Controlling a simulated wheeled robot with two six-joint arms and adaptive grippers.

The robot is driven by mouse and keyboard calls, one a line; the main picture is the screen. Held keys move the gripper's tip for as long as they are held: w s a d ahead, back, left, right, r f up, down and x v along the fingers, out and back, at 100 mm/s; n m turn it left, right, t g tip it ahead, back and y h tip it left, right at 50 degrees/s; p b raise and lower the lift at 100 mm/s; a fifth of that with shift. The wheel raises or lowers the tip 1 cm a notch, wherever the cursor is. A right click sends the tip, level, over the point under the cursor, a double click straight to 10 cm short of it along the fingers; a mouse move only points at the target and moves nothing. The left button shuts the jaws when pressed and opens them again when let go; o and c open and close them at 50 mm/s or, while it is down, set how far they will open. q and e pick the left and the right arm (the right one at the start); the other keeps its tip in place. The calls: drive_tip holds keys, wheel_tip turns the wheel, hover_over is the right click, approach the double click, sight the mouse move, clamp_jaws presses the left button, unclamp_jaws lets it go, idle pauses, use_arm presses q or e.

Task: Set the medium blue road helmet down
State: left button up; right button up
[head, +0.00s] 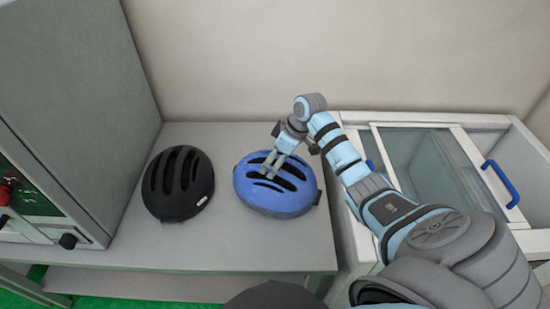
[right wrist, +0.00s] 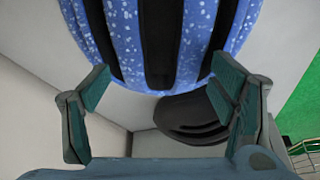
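The blue road helmet (head: 280,198) sits upright on the grey bench, and no gap shows under it. It has dark vents, and its speckled blue shell fills the top of the right wrist view (right wrist: 195,45). My right gripper (head: 268,172) is over the helmet's upper left part in the head view. In the right wrist view its two fingers (right wrist: 165,78) are spread wide apart with nothing clasped between them, and the shell lies just beyond the tips. I cannot tell whether a tip touches the shell. My left gripper is out of view.
A black helmet (head: 178,184) sits left of the blue one on the grey bench (head: 220,257). A tall grey cabinet (head: 80,90) stands at the left. A glass-lidded chest with a blue handle (head: 501,184) is at the right. The bench front is clear.

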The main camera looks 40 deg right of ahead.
drive_tip(key=shift+r, duration=0.1)
drive_tip(key=p+v, duration=0.1)
drive_tip(key=v, duration=1.1)
drive_tip(key=shift+w, duration=0.1)
